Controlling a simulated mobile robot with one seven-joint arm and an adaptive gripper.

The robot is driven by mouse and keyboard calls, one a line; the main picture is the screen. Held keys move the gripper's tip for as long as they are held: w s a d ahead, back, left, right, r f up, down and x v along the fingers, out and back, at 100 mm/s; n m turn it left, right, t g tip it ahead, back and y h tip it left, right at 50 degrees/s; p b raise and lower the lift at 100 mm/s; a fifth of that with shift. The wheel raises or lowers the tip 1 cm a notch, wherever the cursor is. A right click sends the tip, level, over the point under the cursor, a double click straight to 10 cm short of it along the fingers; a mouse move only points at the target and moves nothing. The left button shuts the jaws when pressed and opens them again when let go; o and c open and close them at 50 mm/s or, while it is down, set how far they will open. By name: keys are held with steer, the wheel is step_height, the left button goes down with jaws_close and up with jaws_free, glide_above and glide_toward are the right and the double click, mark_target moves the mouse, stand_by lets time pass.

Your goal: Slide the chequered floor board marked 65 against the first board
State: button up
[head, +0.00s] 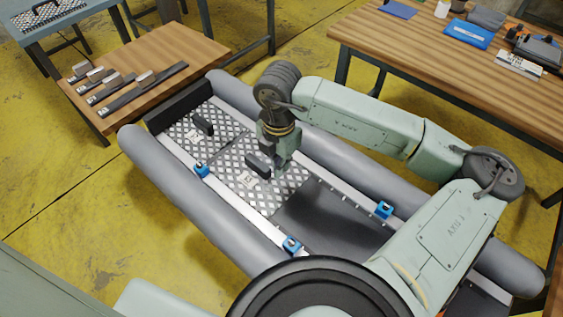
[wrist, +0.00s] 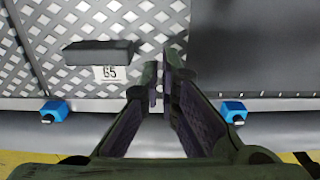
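The chequered board marked 65 (head: 288,184) lies flat in the grey boat, with a black handle (wrist: 98,53) and a white label (wrist: 111,74) reading 65. The first chequered board (head: 180,145) lies beyond it, towards the boat's far end. A thin dark line shows between the boards; I cannot tell if they touch. My gripper (head: 279,173) is low over board 65, right of its handle. In the wrist view my gripper (wrist: 160,85) has its fingertips almost together, nothing seen between them, near the board's edge by the bare dark floor (wrist: 250,45). Contact is unclear.
Blue clamps (head: 291,245) sit along both side rails. Grey tubes (head: 185,195) flank the floor. A low wooden table (head: 150,60) with metal bars stands at upper left. A wooden workbench (head: 400,45) stands at upper right. Bare dark floor (head: 325,220) lies on the near side of board 65.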

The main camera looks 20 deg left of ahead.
mark_target(279, 187)
steer(key=shift+f+b, duration=1.75)
steer(key=shift+f, duration=2.25)
steer(key=shift+w+a, duration=0.15)
steer(key=shift+a, duration=0.35)
steer(key=shift+w+a, duration=0.15)
steer(key=shift+a, duration=0.35)
steer(key=shift+s+d+f+b, duration=0.2)
steer(key=shift+s+d+b, duration=0.05)
steer(key=shift+d+b, duration=0.35)
steer(key=shift+s+d+r, duration=0.15)
steer(key=shift+s+d, duration=0.05)
steer(key=shift+d, duration=0.2)
step_height(279, 187, up, 9)
steer(key=p, duration=0.4)
steer(key=shift+w, duration=0.15)
steer(key=shift+r, duration=0.1)
